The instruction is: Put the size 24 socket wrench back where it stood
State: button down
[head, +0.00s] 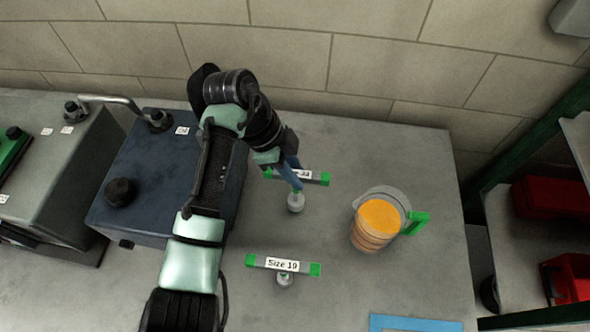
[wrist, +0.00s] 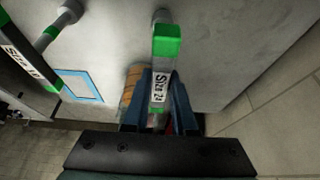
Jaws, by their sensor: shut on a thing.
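The size 24 socket wrench (wrist: 158,85) has a grey T-bar with green ends and a white label. My gripper (wrist: 160,95) is shut on its bar, one blue finger on each side. In the head view, the wrench (head: 318,178) is upright on the right half of the bench, its label partly covered by my gripper (head: 294,178). Its round socket end (head: 296,203) is at or just above the bench top; I cannot tell if it touches.
The Size 19 wrench (head: 283,265) stands nearer the front. A jug with orange contents (head: 378,222) and green handle is to the right. A blue-outlined rectangle (head: 415,323) lies at the front edge. A dark blue block (head: 140,180) is left of my arm; a wall is behind.

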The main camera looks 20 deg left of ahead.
jog(key=shift+f, duration=0.1)
jog(key=shift+f+b, duration=0.85)
jog(key=shift+f, duration=0.1)
jog(key=shift+c, duration=0.4)
grip_release()
jog(key=shift+r, duration=0.15)
notch_tip(320, 180, up, 9)
jog(key=p, duration=0.7)
jog(key=shift+p, duration=0.3)
